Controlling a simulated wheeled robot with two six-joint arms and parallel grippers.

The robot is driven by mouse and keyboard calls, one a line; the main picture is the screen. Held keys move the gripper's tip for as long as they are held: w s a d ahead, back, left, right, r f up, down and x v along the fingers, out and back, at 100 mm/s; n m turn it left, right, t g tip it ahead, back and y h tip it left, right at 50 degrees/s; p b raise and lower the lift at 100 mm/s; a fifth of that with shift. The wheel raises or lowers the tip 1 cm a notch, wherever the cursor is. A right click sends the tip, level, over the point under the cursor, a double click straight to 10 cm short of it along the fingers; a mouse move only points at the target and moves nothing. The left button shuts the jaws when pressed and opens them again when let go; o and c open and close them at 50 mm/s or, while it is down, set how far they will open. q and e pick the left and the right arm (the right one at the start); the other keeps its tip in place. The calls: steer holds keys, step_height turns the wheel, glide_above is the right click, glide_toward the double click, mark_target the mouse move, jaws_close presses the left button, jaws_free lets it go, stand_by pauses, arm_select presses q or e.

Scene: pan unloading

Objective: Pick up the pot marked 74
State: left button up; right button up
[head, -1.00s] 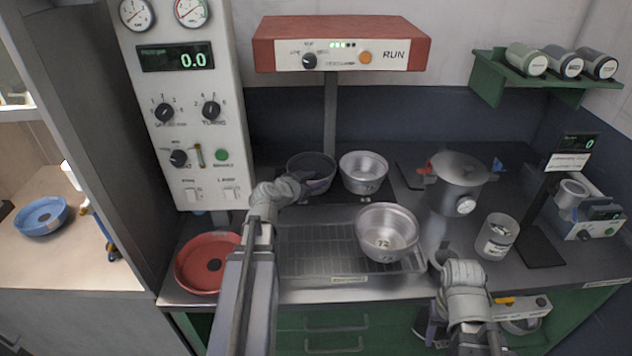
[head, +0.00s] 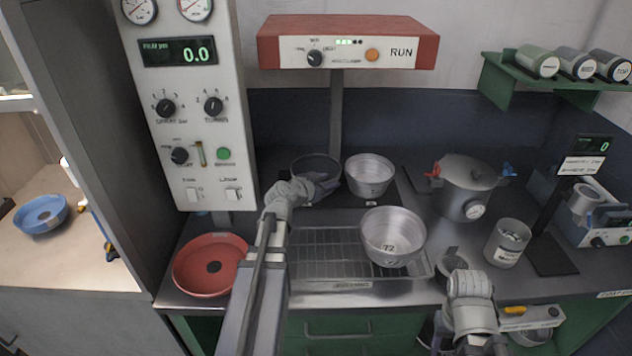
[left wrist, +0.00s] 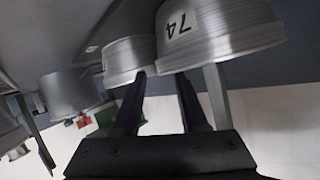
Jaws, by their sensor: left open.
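The pot marked 74 (left wrist: 225,28) is a metal pot whose label shows upside down at the top of the left wrist view. In the head view it appears to be the darker pot (head: 310,165) at the back left, partly hidden by my left gripper (head: 324,183). The left gripper is open, its two dark fingers (left wrist: 161,76) pointing toward the pots with nothing seen held between them. Contact with the pot cannot be told. My right gripper (head: 450,262) is low at the right front, its jaws unclear.
A silver pot (head: 369,176) stands just right of the darker pot. A pot marked 72 (head: 393,236) sits on a wire rack (head: 325,262). A red pan (head: 208,266) is at left; a lidded pot (head: 465,185) and a canister (head: 508,243) are at right.

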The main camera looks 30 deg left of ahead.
mark_target(335, 178)
arm_select(q)
steer(key=b+x, duration=0.1)
steer(key=x, duration=0.3)
steer(key=shift+w, duration=0.25)
steer(key=shift+r, duration=0.15)
jaws_close()
stand_by(1.0)
